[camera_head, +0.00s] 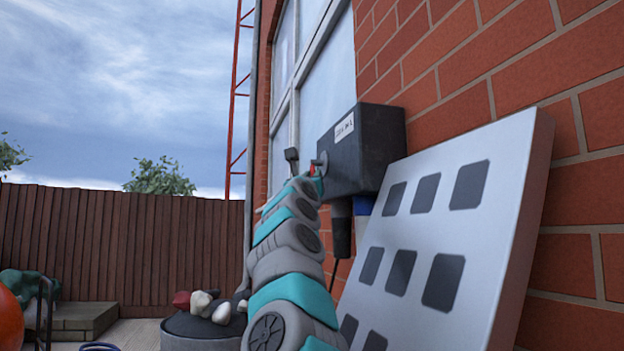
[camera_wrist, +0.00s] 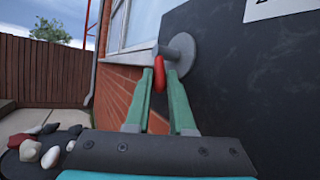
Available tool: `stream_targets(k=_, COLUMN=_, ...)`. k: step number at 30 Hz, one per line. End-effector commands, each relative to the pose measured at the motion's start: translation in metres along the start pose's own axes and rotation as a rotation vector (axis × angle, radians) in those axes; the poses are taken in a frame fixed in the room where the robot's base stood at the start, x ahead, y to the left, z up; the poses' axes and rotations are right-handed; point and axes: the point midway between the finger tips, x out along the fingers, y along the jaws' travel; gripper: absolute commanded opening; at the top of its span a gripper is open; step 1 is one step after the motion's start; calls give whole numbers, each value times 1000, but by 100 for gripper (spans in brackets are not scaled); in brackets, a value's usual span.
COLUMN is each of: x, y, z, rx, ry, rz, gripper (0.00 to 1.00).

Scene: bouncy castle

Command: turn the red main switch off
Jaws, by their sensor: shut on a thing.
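The dark grey switch box (camera_head: 365,150) is mounted on the brick wall, with a white label on its front. In the wrist view its dark face (camera_wrist: 250,85) fills the right side. A round grey hub (camera_wrist: 181,50) sticks out from that face and carries the red main switch (camera_wrist: 159,72), whose handle hangs downward. My gripper (camera_wrist: 160,84) has its two green fingers closed around the red handle, one on each side. In the head view only a bit of the red switch (camera_head: 313,168) shows, with my gripper at it; my arm hides the rest.
A white panel with dark squares (camera_head: 435,235) leans against the wall right of my arm. A plug and cable (camera_head: 341,235) hang under the box. A round dark container of stones (camera_head: 205,325) stands below left. A wooden fence (camera_head: 110,245) closes the back.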

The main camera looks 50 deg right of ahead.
Motion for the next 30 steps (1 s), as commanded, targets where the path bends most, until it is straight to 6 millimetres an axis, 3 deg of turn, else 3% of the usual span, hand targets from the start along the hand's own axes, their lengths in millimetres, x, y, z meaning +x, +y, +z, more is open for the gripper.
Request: stream_targets(k=30, x=11, y=7, z=-16, rx=135, ry=-299, rz=-98, gripper=0)
